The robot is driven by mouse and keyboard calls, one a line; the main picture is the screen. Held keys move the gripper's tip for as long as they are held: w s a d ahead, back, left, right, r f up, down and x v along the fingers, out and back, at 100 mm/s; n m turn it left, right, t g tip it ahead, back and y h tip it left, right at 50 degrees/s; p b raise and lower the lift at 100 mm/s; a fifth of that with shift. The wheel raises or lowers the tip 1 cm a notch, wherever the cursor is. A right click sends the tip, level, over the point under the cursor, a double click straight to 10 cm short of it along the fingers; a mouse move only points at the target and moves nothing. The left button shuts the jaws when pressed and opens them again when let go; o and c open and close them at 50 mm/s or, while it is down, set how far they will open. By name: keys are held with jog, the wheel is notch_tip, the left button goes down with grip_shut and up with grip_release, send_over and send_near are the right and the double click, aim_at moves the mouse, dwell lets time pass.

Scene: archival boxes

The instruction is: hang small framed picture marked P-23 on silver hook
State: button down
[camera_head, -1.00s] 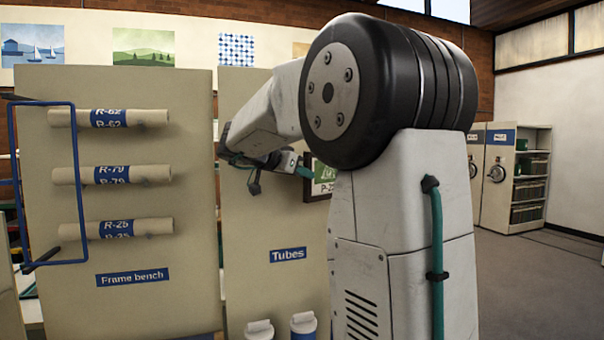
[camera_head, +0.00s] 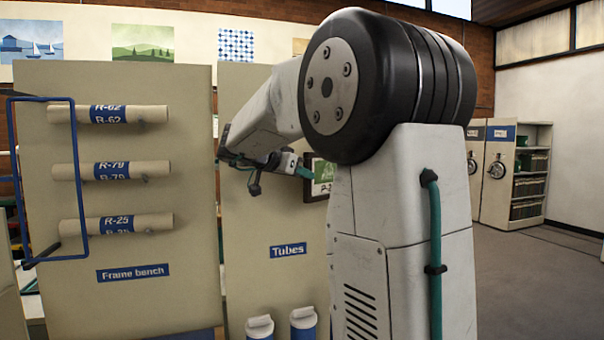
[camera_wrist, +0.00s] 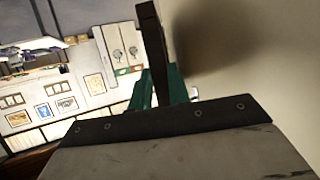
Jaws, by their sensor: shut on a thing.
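The small framed picture (camera_head: 320,180) has a dark frame and a green image, with a label starting "P-2"; the rest is hidden behind my arm. My gripper (camera_head: 304,171) has green fingers and is shut on the picture's left side in the head view. In the wrist view, the frame shows edge-on as a dark bar (camera_wrist: 150,45) between the green fingers (camera_wrist: 158,88) of my gripper. The picture is beside a beige panel (camera_wrist: 260,60); I cannot tell whether they touch. The silver hook is not visible.
A beige panel labelled Tubes (camera_head: 288,251) stands behind my gripper. White-capped containers (camera_head: 303,320) stand low in front. Open floor (camera_head: 540,275) lies right.

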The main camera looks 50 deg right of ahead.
jog(key=c, duration=1.3)
grip_release()
jog(key=shift+o, duration=0.2)
jog(key=s+v, duration=0.1)
jog(key=v, duration=0.6)
jog(key=shift+w+a+r, duration=0.15)
jog(key=shift+w+a, duration=0.25)
jog(key=shift+w, duration=0.1)
